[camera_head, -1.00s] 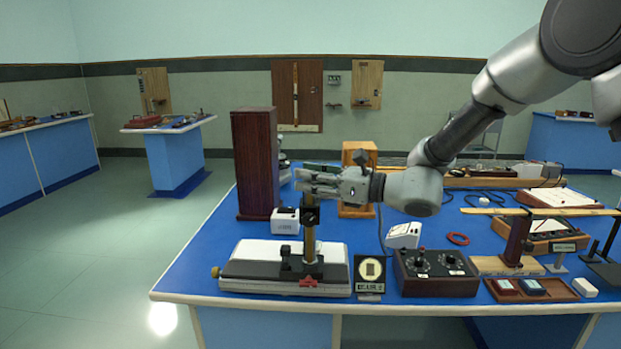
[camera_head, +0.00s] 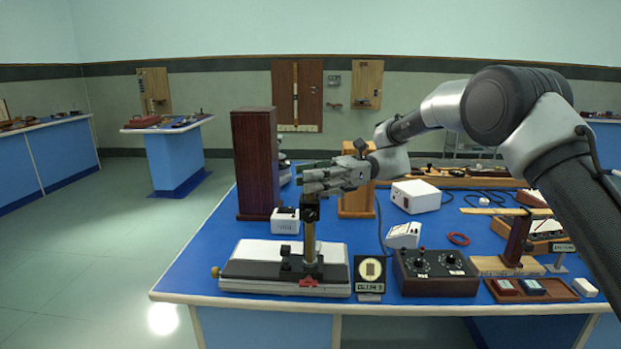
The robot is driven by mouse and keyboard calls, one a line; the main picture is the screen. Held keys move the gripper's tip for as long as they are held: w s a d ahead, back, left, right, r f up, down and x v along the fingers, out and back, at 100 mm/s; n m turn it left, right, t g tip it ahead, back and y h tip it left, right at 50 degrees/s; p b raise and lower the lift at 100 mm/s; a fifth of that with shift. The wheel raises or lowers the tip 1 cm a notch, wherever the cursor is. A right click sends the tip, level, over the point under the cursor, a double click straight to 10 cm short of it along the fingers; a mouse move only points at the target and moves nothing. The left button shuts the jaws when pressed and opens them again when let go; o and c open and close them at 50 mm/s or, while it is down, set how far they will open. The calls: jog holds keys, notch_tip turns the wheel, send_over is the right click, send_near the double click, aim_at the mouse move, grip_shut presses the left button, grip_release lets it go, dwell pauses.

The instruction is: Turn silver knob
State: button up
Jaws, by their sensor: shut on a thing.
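My gripper (camera_head: 308,180) is at the top of an upright brass post (camera_head: 310,243), with its fingers pointing left. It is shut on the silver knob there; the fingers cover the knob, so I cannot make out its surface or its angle. The post rises from a black and white instrument base (camera_head: 250,270) at the front edge of the blue bench. A black clamp (camera_head: 310,213) sits on the post just below my fingers. A small black display stand (camera_head: 369,272) is right of the base; its lettering is too small to read.
A tall dark wooden box (camera_head: 255,165) stands close behind and left of my gripper. A lighter wooden case (camera_head: 357,205) stands behind it to the right. A control box with dials (camera_head: 436,273) and a white box (camera_head: 415,196) lie below my arm. Open floor is at the left.

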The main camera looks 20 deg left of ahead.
jog(key=shift+n+g+h, duration=0.6)
jog(key=shift+g+h, duration=0.1)
jog(key=o, duration=1)
jog(key=shift+w, duration=0.1)
jog(key=v, duration=1.1)
jog(key=shift+w+d, duration=0.25)
jog(key=shift+d, duration=0.1)
